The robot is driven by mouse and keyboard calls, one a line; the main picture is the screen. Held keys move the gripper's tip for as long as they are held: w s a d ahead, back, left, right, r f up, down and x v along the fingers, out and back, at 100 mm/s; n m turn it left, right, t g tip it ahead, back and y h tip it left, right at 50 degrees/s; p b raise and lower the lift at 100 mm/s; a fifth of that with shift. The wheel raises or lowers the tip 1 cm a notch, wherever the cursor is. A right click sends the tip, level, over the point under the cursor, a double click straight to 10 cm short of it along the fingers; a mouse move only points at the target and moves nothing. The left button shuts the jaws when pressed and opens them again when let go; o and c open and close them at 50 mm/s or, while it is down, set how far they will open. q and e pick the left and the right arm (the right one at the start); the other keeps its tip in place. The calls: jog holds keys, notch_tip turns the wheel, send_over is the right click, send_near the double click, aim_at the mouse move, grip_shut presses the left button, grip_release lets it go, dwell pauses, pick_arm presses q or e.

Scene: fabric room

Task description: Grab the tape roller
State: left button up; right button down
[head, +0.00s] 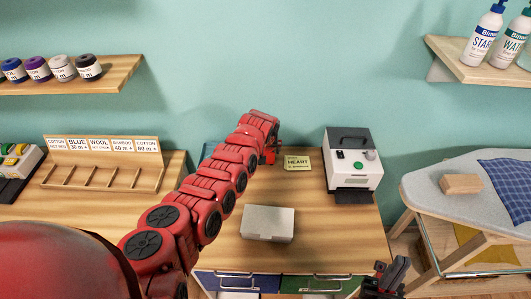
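I cannot pick out a tape roller with certainty; part of the worktop is hidden behind my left arm. My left arm reaches in from the lower left across the wooden worktop (330,235). Its far end (270,154) is near the wall, just left of a small green card marked HEART (297,163); its fingers are too small to read. My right gripper (389,268) is at the bottom right, in front of the worktop's right corner. Its dark fingers look apart with nothing between them.
A pale grey box (268,223) lies mid-worktop. A white machine (352,160) stands at its back right. A wooden label rack (100,177) is left. An ironing board (430,185) with a wooden block (461,184) stands right. Shelves hold spools (62,68) and bottles (484,36).

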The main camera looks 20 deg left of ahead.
pick_arm(q)
jog(key=c, duration=1.3)
jog(key=shift+o, duration=0.2)
jog(key=shift+r, duration=0.15)
